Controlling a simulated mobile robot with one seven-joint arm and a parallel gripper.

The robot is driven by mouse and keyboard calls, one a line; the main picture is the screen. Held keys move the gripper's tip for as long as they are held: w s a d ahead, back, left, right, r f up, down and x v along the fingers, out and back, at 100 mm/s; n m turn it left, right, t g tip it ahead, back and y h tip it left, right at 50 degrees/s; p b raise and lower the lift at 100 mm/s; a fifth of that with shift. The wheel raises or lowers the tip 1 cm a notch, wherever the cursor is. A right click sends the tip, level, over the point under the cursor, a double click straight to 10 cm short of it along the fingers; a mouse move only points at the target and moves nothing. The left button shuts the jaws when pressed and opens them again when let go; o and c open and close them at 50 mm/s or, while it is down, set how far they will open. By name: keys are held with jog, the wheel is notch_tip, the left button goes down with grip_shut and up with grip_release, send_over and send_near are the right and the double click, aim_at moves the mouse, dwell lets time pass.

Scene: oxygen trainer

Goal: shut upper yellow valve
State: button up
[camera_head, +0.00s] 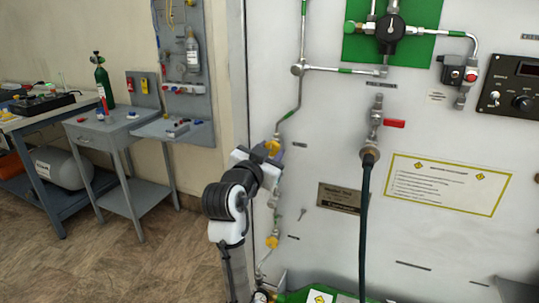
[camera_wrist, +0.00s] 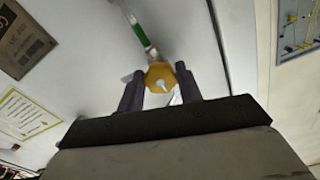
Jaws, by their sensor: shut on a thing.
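The upper yellow valve (camera_head: 272,147) sits on the thin pipe near the left edge of the panel in the head view. My gripper (camera_head: 268,155) is at this valve, its fingers partly hidden by the wrist. In the wrist view the yellow valve (camera_wrist: 160,76) shows between the two dark fingers of my gripper (camera_wrist: 160,92), which are shut on it. A lower yellow valve (camera_head: 272,241) is further down the same pipe line, apart from my gripper.
A red-handled valve (camera_head: 393,123) with a dark hose (camera_head: 364,220) hangs to the right. A yellow-bordered sign (camera_head: 448,183) is on the panel. A grey side table (camera_head: 105,130) and green cylinder (camera_head: 102,80) stand at left. The floor (camera_head: 90,265) at lower left is clear.

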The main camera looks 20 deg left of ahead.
dwell(0.3)
jog(key=o, duration=1)
jog(key=s+b, duration=0.2)
jog(key=s, duration=1.1)
jog(key=shift+s+a, duration=0.2)
jog(key=shift+s, duration=0.2)
